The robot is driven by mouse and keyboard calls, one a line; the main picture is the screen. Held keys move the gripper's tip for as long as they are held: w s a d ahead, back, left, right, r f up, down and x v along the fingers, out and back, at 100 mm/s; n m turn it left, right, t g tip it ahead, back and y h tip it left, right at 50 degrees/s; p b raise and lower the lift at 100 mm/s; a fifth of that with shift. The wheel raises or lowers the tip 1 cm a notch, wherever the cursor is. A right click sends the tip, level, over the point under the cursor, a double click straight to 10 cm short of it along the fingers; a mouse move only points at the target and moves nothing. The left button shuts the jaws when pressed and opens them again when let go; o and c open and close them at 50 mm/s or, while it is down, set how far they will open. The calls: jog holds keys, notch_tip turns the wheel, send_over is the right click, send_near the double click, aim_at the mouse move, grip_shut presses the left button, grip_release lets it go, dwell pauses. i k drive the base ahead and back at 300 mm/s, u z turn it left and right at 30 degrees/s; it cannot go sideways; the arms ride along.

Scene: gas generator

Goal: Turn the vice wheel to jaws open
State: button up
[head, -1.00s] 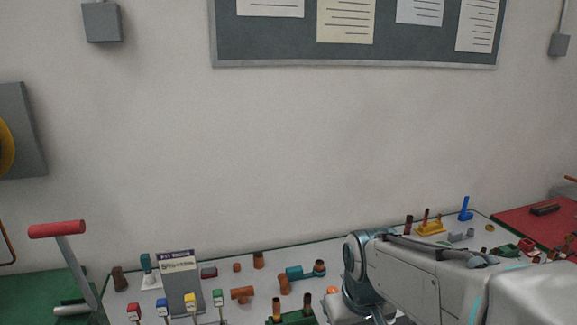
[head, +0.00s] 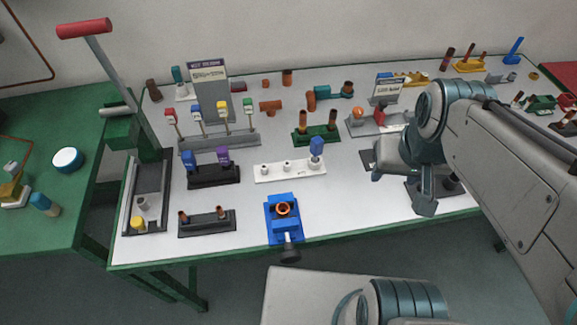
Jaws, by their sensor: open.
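The blue vice (head: 284,228) stands at the front edge of the white bench top. A copper-coloured round part (head: 283,209) sits in it. Its dark wheel (head: 290,255) sticks out past the bench edge on a short pale shaft. I cannot tell how the wheel is turned. My gripper (head: 425,203) hangs from my arm over the right part of the bench, to the right of the vice and well apart from it. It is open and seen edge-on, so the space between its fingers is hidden. I see nothing held in it.
A black block with two copper pegs (head: 207,222) stands left of the vice. A white strip with a blue-topped piece (head: 290,171) lies behind it. A red-handled lever press (head: 140,130) rises at the left. Dark grey floor shows in front of the bench.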

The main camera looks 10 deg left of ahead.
aim_at(291, 255)
jog(key=u, duration=3.2)
jog(key=k, duration=1)
jog(key=z, duration=1.9)
